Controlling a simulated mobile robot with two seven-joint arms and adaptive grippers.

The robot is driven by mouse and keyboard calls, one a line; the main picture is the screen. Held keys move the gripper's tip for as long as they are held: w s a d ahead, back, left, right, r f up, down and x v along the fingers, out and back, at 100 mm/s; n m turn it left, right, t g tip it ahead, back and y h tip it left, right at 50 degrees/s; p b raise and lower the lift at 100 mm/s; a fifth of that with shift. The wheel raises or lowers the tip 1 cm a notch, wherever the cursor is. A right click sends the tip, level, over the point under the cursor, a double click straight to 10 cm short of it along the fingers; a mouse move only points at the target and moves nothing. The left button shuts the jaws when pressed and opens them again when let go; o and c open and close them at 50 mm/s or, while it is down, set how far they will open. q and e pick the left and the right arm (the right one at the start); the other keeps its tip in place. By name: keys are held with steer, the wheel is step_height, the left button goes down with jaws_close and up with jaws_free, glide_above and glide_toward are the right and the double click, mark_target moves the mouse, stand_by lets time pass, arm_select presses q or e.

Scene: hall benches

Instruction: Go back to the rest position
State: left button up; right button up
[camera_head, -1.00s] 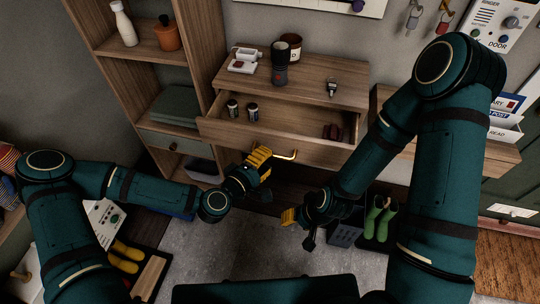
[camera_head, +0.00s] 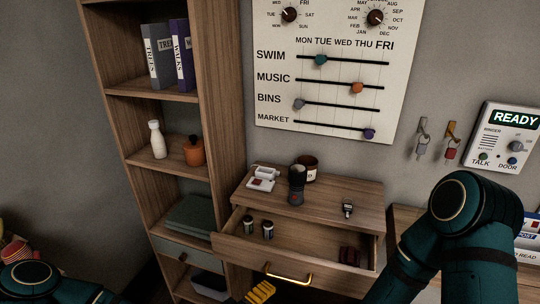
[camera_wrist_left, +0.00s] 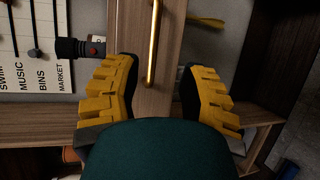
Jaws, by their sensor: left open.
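My left gripper (camera_wrist_left: 160,98) is open in the left wrist view, its two yellow fingers apart with nothing between them but the drawer front behind. The brass drawer handle (camera_wrist_left: 152,45) lies just beyond the fingertips, and I see no contact with it. In the head view only a yellow fingertip of the left gripper (camera_head: 260,292) shows at the bottom edge, below the brass handle. The open drawer (camera_head: 238,246) holds two small cylinders (camera_head: 257,228) at its left and dark reddish items (camera_head: 349,256) at its right. My right gripper is outside the head view.
On the cabinet top (camera_head: 325,206) stand a dark flashlight (camera_head: 297,186), a brown jar (camera_head: 308,167), a white device (camera_head: 263,178) and a small metal item (camera_head: 347,210). A tall shelf (camera_head: 225,110) stands left. A slider board (camera_head: 325,75) and door panel (camera_head: 503,138) hang on the wall.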

arm_select(q)
steer(key=s+a+f+m+g+y, duration=0.1)
steer(key=s+f+m+g+y, duration=0.2)
steer(key=s+f+m+g, duration=0.55)
steer(key=s+a+f+g+y, duration=0.1)
steer(key=a+f+y, duration=0.2)
steer(key=a, duration=0.5)
steer(key=shift+f+y, duration=0.3)
steer(key=shift+d, duration=0.1)
stand_by(1.2)
